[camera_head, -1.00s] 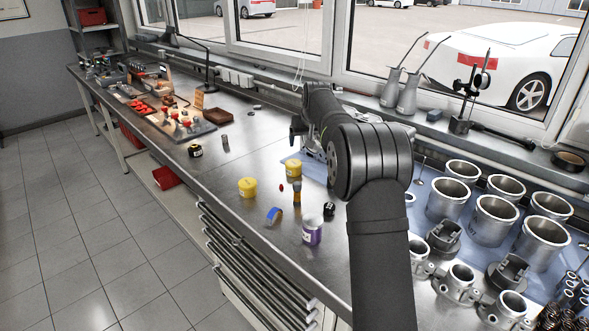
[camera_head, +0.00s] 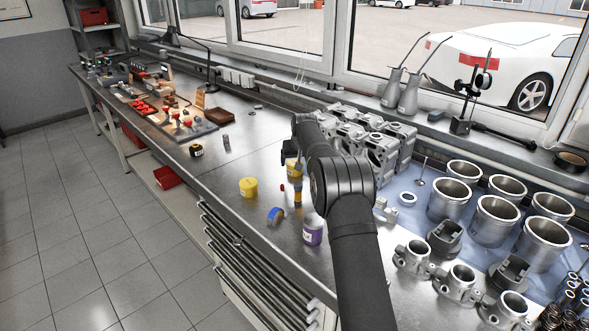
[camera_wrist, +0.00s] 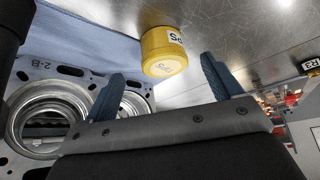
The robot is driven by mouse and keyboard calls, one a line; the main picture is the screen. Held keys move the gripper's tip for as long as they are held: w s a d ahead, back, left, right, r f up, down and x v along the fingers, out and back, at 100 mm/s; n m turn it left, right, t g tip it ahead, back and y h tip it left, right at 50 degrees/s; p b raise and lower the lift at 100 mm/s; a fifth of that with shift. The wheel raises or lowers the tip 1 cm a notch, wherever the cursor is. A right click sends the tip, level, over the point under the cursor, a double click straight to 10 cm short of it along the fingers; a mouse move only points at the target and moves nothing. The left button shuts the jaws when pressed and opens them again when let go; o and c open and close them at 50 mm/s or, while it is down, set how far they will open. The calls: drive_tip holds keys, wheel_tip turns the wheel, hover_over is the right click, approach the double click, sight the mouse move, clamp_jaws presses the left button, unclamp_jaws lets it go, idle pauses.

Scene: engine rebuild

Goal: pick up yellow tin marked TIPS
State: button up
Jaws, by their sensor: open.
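In the wrist view a yellow tin (camera_wrist: 163,50) stands on the metal bench, its label partly readable, upside down, as ending in "PS". It appears ahead of my open, empty gripper (camera_wrist: 164,72), between the lines of its two blue-grey fingers; I see no grip on it. In the head view this tin (camera_head: 292,174) is partly hidden by my gripper (camera_head: 293,152), which hangs right above or beside it. A second yellow tin (camera_head: 248,187) stands to the left, its lettering too small to read.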

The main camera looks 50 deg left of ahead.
drive_tip(key=shift+a+x, duration=0.25)
drive_tip(key=shift+x, duration=2.35)
drive_tip(key=shift+r, duration=0.15)
drive_tip(key=c, duration=1.1)
